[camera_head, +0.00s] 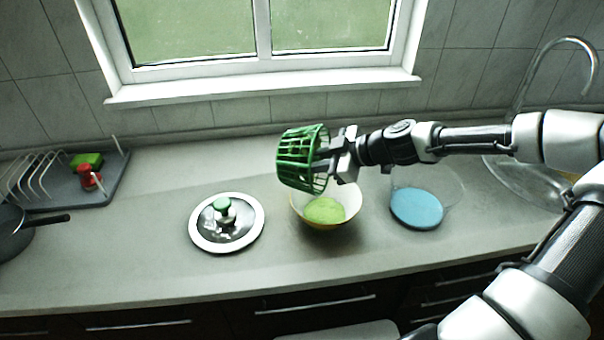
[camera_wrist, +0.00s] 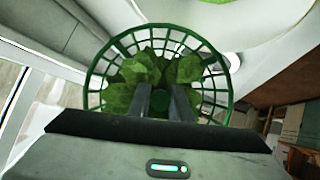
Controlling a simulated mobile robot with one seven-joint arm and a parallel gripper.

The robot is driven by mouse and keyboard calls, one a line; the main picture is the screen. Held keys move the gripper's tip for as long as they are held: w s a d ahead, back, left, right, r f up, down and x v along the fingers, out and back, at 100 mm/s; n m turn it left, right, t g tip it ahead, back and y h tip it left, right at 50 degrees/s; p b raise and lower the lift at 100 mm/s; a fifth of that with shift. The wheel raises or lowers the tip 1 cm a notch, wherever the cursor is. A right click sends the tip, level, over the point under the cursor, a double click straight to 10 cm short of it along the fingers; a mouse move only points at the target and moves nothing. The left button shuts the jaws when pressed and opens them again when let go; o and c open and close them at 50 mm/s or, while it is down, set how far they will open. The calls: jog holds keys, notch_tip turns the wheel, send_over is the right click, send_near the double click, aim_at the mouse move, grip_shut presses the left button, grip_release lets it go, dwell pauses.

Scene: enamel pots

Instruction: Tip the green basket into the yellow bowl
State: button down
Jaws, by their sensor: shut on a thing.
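The green basket (camera_head: 296,158) is an openwork basket held in the air, tilted on its side, above and slightly left of the yellow bowl (camera_head: 346,217). My gripper (camera_head: 326,164) reaches it from the right and is shut on it. In the wrist view, the basket's round rim (camera_wrist: 91,75) faces the camera, and my gripper's fingers (camera_wrist: 161,100) reach in front of green leafy pieces (camera_wrist: 186,68) inside it. The yellow bowl stands on the counter with a light green patch (camera_head: 324,210) inside; I cannot tell whether this is contents. The basket and arm hide part of its back rim.
A glass lid (camera_head: 226,234) with a pale rim lies left of the bowl. A clear container with a blue disc (camera_head: 417,208) stands right of it. A dish rack (camera_head: 62,182) and dark pan (camera_head: 12,232) are at far left, the sink and tap (camera_head: 571,42) at right.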

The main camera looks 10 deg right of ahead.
jog(key=y+b, duration=0.1)
jog(key=d+t+b, duration=0.1)
jog(key=b, duration=0.1)
jog(key=y+b, duration=0.1)
jog(key=shift+s+d+r+t+y+b, duration=0.3)
jog(key=shift+s, duration=0.05)
jog(key=shift+s+d+r+t+y+b, duration=0.15)
jog(key=shift+d+r+t+y+b, duration=0.15)
jog(key=shift+r+y+b, duration=0.35)
jog(key=shift+f, duration=0.15)
